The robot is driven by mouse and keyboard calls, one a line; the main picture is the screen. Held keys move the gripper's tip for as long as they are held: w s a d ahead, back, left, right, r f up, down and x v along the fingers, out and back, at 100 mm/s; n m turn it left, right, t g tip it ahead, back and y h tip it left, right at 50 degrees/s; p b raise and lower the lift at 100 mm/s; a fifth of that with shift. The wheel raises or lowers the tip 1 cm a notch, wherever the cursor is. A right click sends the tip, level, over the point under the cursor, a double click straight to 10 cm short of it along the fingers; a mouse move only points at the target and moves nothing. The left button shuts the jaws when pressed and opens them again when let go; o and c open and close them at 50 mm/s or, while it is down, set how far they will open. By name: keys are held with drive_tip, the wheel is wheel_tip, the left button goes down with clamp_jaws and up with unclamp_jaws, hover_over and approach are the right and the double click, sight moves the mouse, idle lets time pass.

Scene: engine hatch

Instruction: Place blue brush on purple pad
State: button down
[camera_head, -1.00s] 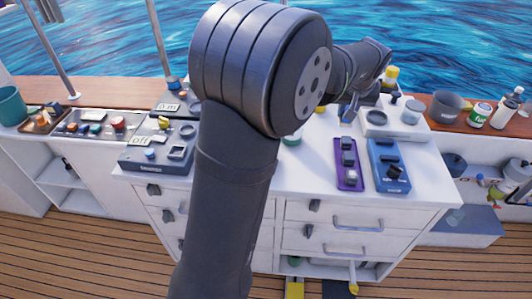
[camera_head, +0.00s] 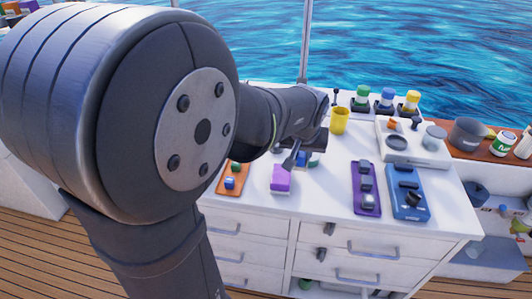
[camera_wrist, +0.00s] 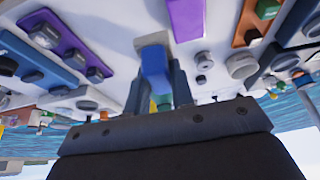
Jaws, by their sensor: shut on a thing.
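In the wrist view, my gripper (camera_wrist: 158,92) is shut on the blue brush (camera_wrist: 155,68), with a finger on each side of it. The brush's pale grey end points away from the gripper. The purple pad (camera_wrist: 187,18) lies beyond the brush tip and slightly right, apart from it in the picture. In the head view, the purple pad (camera_head: 280,178) lies on the white counter just below and left of my gripper (camera_head: 303,158). The brush is mostly hidden there by the gripper, and its height above the counter is hard to tell.
Right of the pad stand a purple tray (camera_head: 365,206) and a blue tray (camera_head: 408,210) with dark parts. An orange tray (camera_head: 229,189) is at left. A yellow cup (camera_head: 340,120) and a white unit (camera_head: 398,152) stand behind. White counter shows between the pad and the purple tray.

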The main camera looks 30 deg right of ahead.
drive_tip(key=w+f, duration=0.1)
drive_tip(key=w, duration=0.1)
drive_tip(key=w+f, duration=0.1)
drive_tip(key=w, duration=0.1)
drive_tip(key=w+a+f, duration=0.1)
drive_tip(key=w+f, duration=0.1)
drive_tip(key=shift+w, duration=0.3)
drive_tip(key=shift+f, duration=2)
drive_tip(key=shift+f, duration=0.1)
drive_tip(key=c, duration=1.3)
unclamp_jaws()
drive_tip(key=shift+f, duration=0.1)
drive_tip(key=shift+o, duration=0.2)
drive_tip(key=v, duration=1.2)
drive_tip(key=shift+r, duration=0.2)
